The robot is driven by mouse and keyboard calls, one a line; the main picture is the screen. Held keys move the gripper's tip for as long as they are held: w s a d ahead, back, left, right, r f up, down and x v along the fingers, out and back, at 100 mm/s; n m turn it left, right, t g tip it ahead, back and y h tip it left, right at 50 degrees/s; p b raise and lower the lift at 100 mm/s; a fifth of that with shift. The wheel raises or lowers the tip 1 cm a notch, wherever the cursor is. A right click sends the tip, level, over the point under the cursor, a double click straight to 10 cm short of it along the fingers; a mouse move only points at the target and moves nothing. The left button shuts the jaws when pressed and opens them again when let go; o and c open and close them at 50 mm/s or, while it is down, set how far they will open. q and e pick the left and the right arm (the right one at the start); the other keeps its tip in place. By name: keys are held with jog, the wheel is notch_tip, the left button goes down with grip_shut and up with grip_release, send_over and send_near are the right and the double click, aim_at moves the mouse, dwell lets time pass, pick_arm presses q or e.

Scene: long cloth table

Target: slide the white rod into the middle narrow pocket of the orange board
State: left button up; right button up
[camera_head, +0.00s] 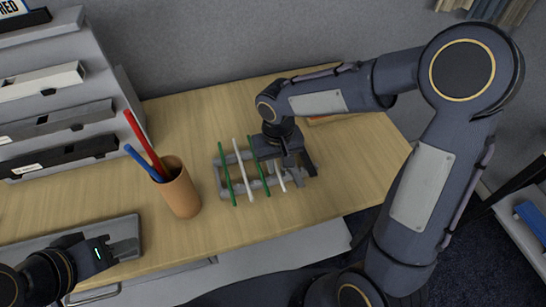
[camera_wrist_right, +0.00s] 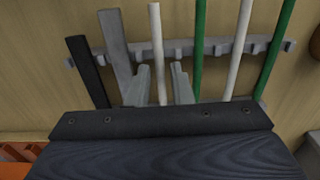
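A grey rack (camera_head: 218,172) on the table holds green and white rods side by side. My right gripper (camera_wrist_right: 161,75) is over the rack's right part in the head view, pointing down. In the right wrist view its two grey fingers are apart, with a white rod (camera_wrist_right: 155,45) between them and a small gap showing. Another white rod (camera_head: 242,165) lies between two green rods (camera_head: 226,172). An orange thing, probably the board (camera_head: 330,118), is mostly hidden behind my right arm. My left gripper (camera_head: 128,246) is at lower left, away from the rack; its finger gap is unclear.
A brown cup (camera_head: 180,192) with a red rod (camera_head: 143,140) and a blue rod (camera_head: 143,162) stands left of the rack. A grey shelf unit (camera_head: 70,60) is at the left. Bare table (camera_head: 360,165) lies right of the rack.

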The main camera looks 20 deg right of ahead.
jog(key=shift+f, duration=0.1)
grip_shut()
